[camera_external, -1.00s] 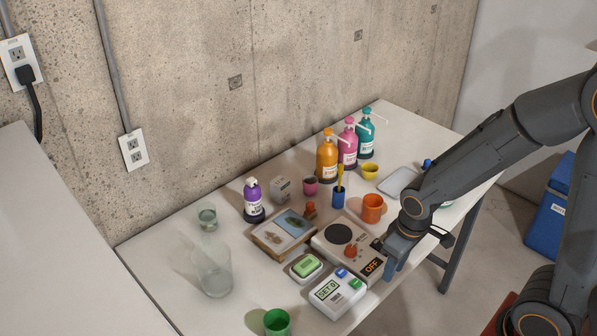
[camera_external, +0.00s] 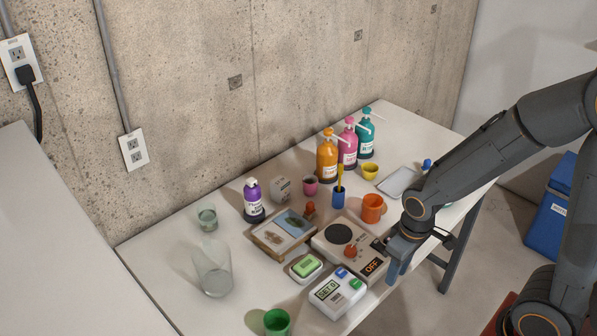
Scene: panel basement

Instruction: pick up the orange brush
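A thin yellow-orange stick that looks like the brush (camera_external: 340,176) stands upright in a small blue holder (camera_external: 338,198) near the middle of the table. Its lower end is hidden inside the holder. A small orange-red knobbed object (camera_external: 310,208) stands just left of it; its exact kind is too small to tell. My gripper (camera_external: 393,276) points down at the table's front edge, right of the hot plate and in front of the orange cup. It is apart from the brush, with nothing visible held. Its finger gap is not clear from this angle.
An orange cup (camera_external: 372,208) stands between the blue holder and my arm. The hot plate (camera_external: 333,256) has an OFF display. Pump bottles (camera_external: 327,160) stand behind, near the wall. A framed picture (camera_external: 270,241), a timer box (camera_external: 325,297) and clear glasses (camera_external: 214,279) fill the left and front.

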